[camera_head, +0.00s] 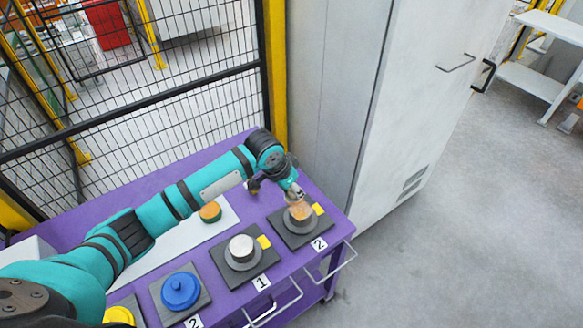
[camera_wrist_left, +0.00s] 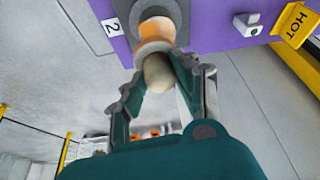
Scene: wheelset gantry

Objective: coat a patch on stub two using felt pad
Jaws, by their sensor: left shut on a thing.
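Stub two (camera_head: 300,212) stands upright on a dark square plate next to the label 2, with an orange-brown colour on its upper part. In the left wrist view stub two (camera_wrist_left: 157,30) shows the same orange band. My left gripper (camera_head: 294,192) is right above and beside this stub. It is shut on a beige, rounded felt pad (camera_wrist_left: 158,72), held between its fingertips. The pad's end meets or nearly meets the stub; I cannot tell if they touch. The fingers hide part of the stub in the head view. My right gripper is not in view.
Stub one (camera_head: 242,247), bare silver, stands beside label 1. A round pot with brown contents (camera_head: 210,211) is on a white mat (camera_head: 160,256). A blue lid (camera_head: 180,290) and a yellow lid (camera_head: 118,315) are at the front left. A tall grey cabinet (camera_head: 400,110) stands close to the right.

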